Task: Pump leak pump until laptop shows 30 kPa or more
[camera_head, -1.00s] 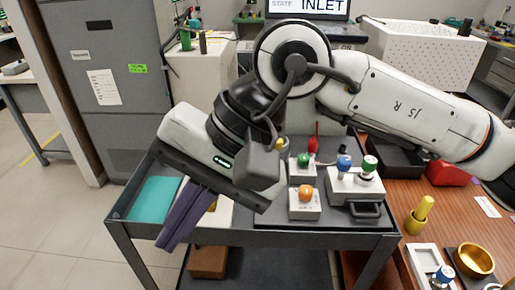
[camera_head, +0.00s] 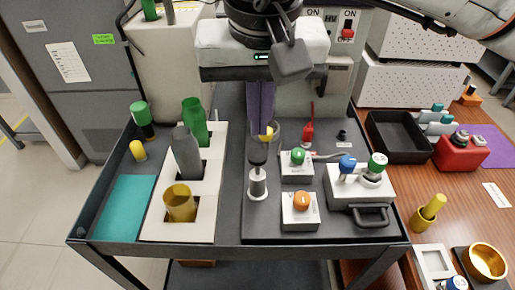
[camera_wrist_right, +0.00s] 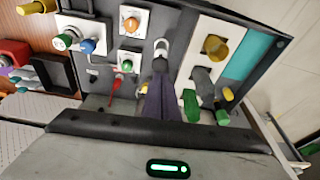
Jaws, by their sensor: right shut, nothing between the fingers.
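A small silver cylinder with a black top, which looks like the leak pump (camera_head: 258,183), stands upright on the dark cart board. It also shows in the right wrist view (camera_wrist_right: 161,50). My right gripper (camera_head: 261,132) points down with its purple fingers shut and empty, just above or behind the black top. In the right wrist view its fingertips (camera_wrist_right: 160,78) line up with the black top; I cannot tell whether they touch it. No laptop screen or pressure reading is in view now. My left gripper is not in view.
Beside the pump are a green-knob box (camera_head: 297,168), an orange-knob box (camera_head: 301,212) and a larger valve box (camera_head: 358,188). A white rack (camera_head: 206,215) holds bottles and a yellow cup on the left. A red switch handle (camera_head: 307,130) stands behind.

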